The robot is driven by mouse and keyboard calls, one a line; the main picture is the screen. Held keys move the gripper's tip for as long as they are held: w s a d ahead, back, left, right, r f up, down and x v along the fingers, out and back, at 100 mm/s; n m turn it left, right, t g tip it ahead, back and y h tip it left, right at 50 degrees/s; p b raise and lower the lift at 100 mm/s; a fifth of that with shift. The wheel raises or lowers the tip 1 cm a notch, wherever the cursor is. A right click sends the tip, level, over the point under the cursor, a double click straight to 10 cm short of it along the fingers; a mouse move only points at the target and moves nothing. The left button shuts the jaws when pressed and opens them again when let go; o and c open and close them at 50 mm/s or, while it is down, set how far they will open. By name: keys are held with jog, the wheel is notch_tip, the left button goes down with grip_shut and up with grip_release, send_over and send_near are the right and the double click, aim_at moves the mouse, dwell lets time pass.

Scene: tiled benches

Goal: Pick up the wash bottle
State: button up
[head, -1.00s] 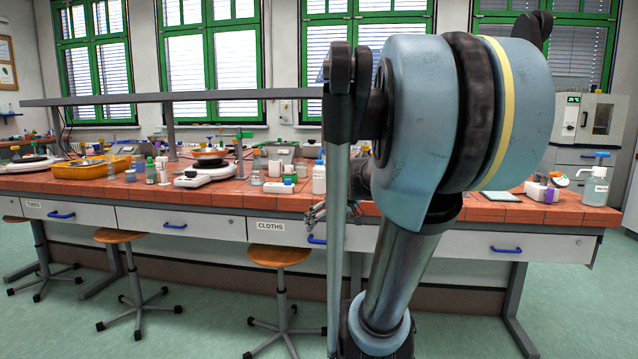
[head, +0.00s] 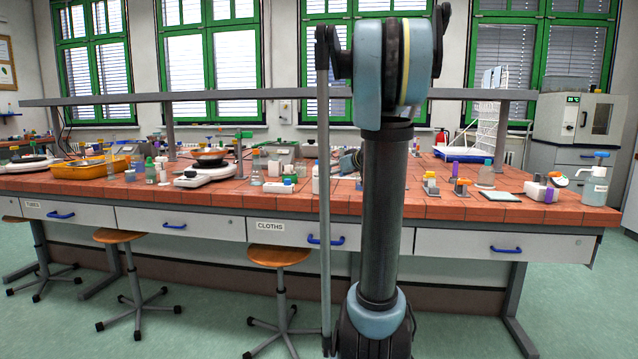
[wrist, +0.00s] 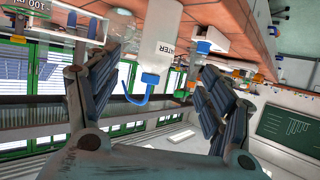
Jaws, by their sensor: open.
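The wash bottle (wrist: 160,45) is white with a blue cap and curved blue spout, and its label reads "WATER". It appears upside down in the tilted wrist view, between the finger directions of my gripper (wrist: 167,72). My gripper is open, with one finger on each side in the picture and no visible contact with the bottle. In the head view a white bottle (head: 315,181) stands on the bench, partly hidden by my arm's thin rod. My gripper is mostly hidden there behind my arm.
A drying rack (head: 487,130) stands at the back right. A pump bottle (head: 595,187) stands at the right end. A shelf bar (head: 240,95) runs above.

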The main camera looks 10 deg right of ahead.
aim_at(319, 177)
jog(key=x, duration=0.8)
jog(key=shift+w+a+f, duration=0.1)
jog(key=shift+w+a, duration=0.05)
jog(key=shift+x, duration=2.7)
jog(key=shift+w, duration=0.1)
jog(key=c, duration=0.9)
